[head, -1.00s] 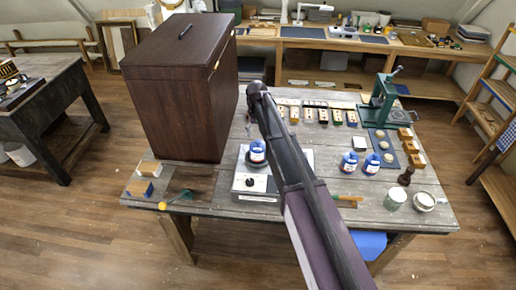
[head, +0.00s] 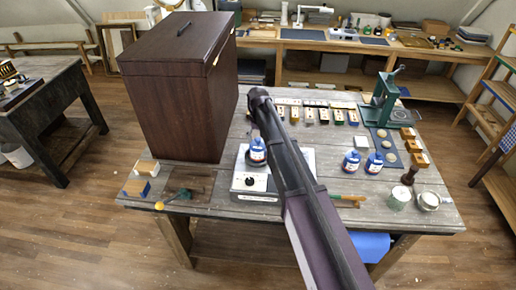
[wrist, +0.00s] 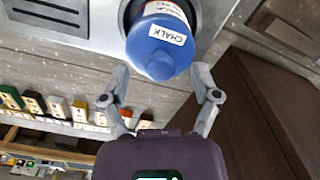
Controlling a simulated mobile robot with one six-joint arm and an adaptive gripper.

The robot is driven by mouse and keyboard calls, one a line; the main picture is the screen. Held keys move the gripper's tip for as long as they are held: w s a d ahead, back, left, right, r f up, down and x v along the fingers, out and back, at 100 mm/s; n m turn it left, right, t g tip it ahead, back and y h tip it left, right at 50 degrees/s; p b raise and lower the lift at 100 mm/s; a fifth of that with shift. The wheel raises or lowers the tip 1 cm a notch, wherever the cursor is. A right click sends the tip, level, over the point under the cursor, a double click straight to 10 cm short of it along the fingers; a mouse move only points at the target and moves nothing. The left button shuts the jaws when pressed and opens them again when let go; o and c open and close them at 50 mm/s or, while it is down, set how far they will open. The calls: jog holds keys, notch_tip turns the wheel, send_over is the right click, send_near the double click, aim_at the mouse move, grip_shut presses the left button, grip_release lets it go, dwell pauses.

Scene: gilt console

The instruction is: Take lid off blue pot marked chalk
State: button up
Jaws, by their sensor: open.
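The blue pot marked chalk (wrist: 165,38) shows at the top middle of the wrist view, its white CHALK label facing me. Its rounded blue lid (wrist: 158,66) is on it, toward my gripper. In the head view the pot (head: 257,155) stands on a grey metal device with a black knob. My gripper (wrist: 160,73) is open, with one grey finger on each side of the lid. I cannot tell whether either finger touches it. In the head view my arm hides the gripper.
A tall dark brown chest (head: 180,90) stands close to the left of the pot. Two similar blue pots (head: 351,161) (head: 374,163) stand to the right beyond my arm. Small coloured blocks (head: 323,115) line the table behind. A green press (head: 385,98) stands at the back right.

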jog(key=shift+f+b, duration=0.45)
jog(key=shift+f, duration=0.3)
jog(key=c, duration=1)
